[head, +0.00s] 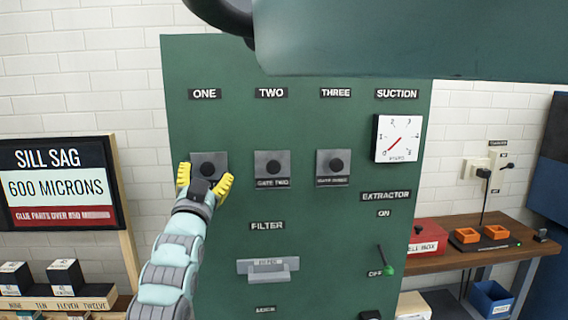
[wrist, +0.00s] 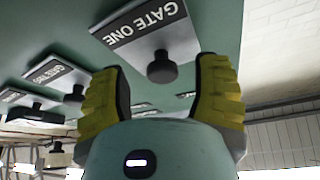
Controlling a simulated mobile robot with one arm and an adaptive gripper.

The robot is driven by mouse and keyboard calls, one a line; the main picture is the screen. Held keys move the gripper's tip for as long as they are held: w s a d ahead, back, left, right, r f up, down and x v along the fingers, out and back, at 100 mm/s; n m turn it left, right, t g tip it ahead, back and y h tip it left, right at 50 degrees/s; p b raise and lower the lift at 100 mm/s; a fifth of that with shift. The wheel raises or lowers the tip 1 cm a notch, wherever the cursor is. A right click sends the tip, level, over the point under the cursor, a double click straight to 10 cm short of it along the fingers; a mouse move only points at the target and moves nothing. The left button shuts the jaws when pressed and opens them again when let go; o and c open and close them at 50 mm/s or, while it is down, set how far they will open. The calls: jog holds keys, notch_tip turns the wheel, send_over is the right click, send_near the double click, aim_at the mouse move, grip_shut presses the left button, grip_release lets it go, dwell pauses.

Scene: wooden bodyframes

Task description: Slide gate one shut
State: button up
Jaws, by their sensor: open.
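Gate one (head: 208,160) is a grey metal plate with a round black knob, under the label ONE on the green panel. In the wrist view its plate (wrist: 146,30) reads GATE ONE upside down, and its knob (wrist: 162,68) stands between and beyond my fingertips. My gripper (head: 205,182) has yellow ridged fingers, spread open on either side of the plate's lower part. It also shows in the wrist view (wrist: 158,80), with a gap between each finger and the knob. I cannot tell how deep the knob sits between the fingers.
Gate two (head: 272,168) and gate three (head: 333,167) sit to the right in the same row. A suction dial (head: 398,138) is further right. Below are a filter handle (head: 268,268) and an extractor lever (head: 385,262). A dark green body overhangs the panel's top.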

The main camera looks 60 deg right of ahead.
jog(key=v, duration=1)
jog(key=shift+a, duration=0.2)
jog(key=shift+s+f, duration=0.1)
jog(key=shift+f, duration=0.05)
